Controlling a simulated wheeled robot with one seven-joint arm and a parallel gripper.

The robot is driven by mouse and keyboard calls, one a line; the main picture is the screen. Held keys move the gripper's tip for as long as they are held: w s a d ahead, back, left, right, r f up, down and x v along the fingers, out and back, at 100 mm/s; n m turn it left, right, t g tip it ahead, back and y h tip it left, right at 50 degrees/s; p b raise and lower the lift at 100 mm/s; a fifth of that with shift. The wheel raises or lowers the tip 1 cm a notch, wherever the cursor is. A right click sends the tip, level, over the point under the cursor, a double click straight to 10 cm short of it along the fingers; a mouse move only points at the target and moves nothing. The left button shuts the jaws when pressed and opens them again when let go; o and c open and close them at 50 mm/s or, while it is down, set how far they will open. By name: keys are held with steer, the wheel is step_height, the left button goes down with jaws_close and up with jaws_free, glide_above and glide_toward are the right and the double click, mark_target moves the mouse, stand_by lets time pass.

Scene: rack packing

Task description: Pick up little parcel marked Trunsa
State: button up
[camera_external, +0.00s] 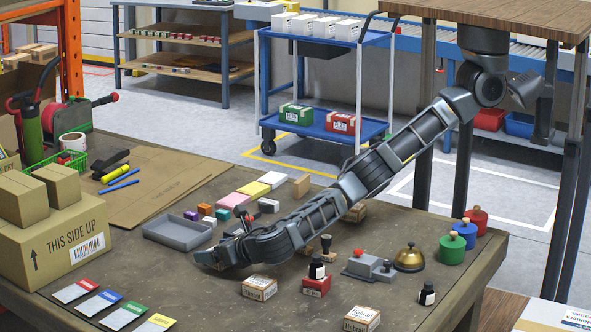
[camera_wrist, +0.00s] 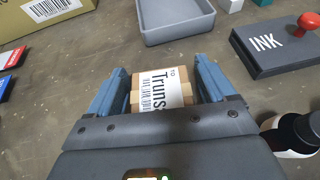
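The little parcel marked Trunsa (camera_wrist: 160,90) is a small brown box with a white label on top. In the wrist view it sits between the two blue fingers of my gripper (camera_wrist: 161,75), with narrow gaps that look visible at its sides. My gripper appears open around it. In the external view my gripper (camera_external: 212,258) is low over the table, left of the middle, and the arm hides the parcel there.
A grey tray (camera_wrist: 146,37) lies just ahead. An ink pad (camera_wrist: 268,50) and a dark bottle (camera_wrist: 292,135) are at the right. A large carton (camera_external: 35,255) stands at the left. Parcels marked Habrall (camera_external: 259,288), a brass bell (camera_external: 409,259) and coloured cards (camera_external: 124,315) lie around the table.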

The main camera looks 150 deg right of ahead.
steer(key=c, duration=0.9)
